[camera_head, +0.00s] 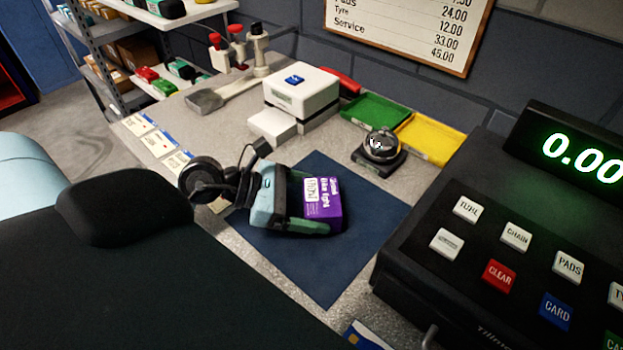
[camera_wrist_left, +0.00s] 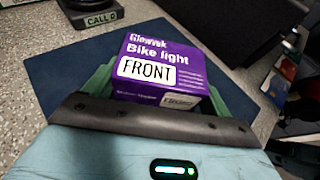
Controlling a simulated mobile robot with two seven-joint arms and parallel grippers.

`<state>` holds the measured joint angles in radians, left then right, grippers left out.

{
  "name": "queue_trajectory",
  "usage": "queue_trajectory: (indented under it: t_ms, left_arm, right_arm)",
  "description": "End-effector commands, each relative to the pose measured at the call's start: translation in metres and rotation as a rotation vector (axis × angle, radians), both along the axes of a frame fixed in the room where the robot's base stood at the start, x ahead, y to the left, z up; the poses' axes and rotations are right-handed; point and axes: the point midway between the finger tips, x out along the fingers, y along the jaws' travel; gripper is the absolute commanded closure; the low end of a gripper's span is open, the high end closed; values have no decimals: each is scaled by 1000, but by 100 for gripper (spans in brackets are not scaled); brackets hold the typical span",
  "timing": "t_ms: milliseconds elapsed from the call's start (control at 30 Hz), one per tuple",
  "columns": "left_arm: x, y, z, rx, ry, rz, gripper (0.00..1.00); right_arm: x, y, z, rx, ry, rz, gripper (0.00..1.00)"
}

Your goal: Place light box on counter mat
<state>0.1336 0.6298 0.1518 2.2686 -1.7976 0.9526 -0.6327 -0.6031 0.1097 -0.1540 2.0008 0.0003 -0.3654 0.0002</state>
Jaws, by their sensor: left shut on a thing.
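The light box (camera_head: 324,203) is a purple carton with a white label. In the left wrist view the box (camera_wrist_left: 160,70) reads "Bike light" and "FRONT". My left gripper (camera_head: 303,207) has its fingers on both sides of the box and is shut on it. The counter mat (camera_head: 373,206) is a dark blue square on the counter, and the box is over its middle. The mat also shows in the left wrist view (camera_wrist_left: 62,75). I cannot tell whether the box touches the mat. My right gripper is not in view.
A large black till (camera_head: 485,240) stands close on the right. A call bell (camera_head: 380,146) sits at the mat's back edge, with green (camera_head: 376,111) and yellow (camera_head: 430,138) trays behind. A white printer-like box (camera_head: 301,92) and price tags (camera_head: 160,143) are further left.

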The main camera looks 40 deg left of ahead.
Motion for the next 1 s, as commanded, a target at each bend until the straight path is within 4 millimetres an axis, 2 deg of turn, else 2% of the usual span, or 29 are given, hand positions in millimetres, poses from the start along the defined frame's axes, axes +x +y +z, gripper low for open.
queue_trajectory:
  t_ms: [233,267,367,800,1000]
  left_arm:
    - [0,0,-4,-1,1,0,42]
    - [0,0,-4,-1,1,0,14]
    - [0,0,-3,0,0,0,1]
    - [0,0,2,-1,-2,0,0]
    - [-14,16,6,2,5,1,0]
  right_arm:
    - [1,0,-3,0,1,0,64]
    - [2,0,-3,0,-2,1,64]
    - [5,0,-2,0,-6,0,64]
    - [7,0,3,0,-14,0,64]
    - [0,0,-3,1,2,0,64]
